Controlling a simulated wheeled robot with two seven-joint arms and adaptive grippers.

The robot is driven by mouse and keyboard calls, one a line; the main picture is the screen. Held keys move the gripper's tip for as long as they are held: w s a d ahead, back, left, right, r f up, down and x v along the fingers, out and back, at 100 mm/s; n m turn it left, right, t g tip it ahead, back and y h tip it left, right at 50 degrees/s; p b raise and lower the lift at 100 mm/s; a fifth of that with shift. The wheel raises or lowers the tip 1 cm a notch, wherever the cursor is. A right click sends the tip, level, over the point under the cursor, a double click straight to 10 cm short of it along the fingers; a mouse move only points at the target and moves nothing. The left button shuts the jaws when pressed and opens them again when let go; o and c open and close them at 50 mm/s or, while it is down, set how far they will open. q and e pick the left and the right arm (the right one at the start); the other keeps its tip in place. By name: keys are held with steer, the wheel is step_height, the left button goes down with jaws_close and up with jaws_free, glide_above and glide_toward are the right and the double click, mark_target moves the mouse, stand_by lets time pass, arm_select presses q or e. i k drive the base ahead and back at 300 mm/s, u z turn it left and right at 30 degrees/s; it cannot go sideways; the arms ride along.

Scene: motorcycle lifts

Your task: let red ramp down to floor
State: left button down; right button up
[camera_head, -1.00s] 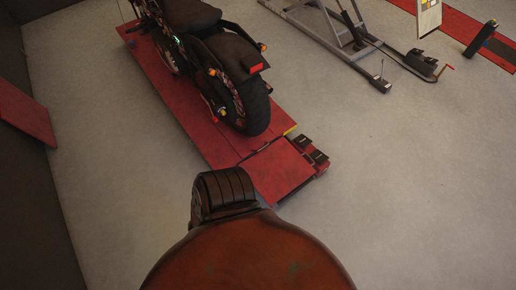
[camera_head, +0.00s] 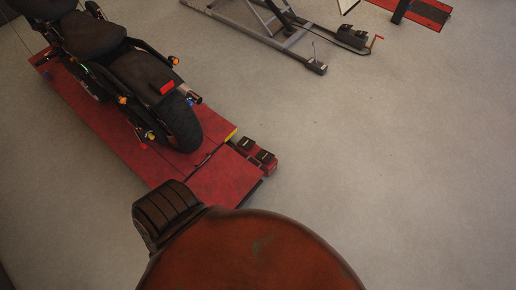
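The red ramp (camera_head: 226,179) is a short flat plate at the near end of a long red motorcycle lift (camera_head: 102,128). A seam with a small dark fitting separates it from the lift deck. Its right edge shows a dark gap or shadow beside the floor, and I cannot tell its exact tilt. Its lower left corner is partly hidden behind a dark ribbed part in the foreground. A black motorcycle (camera_head: 140,85) stands on the lift, its rear wheel just short of the ramp. Neither of my grippers is in view.
A small red pedal unit with black pads (camera_head: 257,154) sits on the floor at the lift's right corner. A grey metal lift frame (camera_head: 262,28) and a red platform (camera_head: 428,12) are at the back. The grey floor (camera_head: 390,160) to the right is clear.

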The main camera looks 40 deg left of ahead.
mark_target(225, 178)
steer(key=i, duration=3.45)
steer(key=u, duration=4.1)
steer(key=k, duration=0.45)
steer(key=u, duration=0.5)
steer(key=i, duration=0.85)
steer(key=z, duration=0.15)
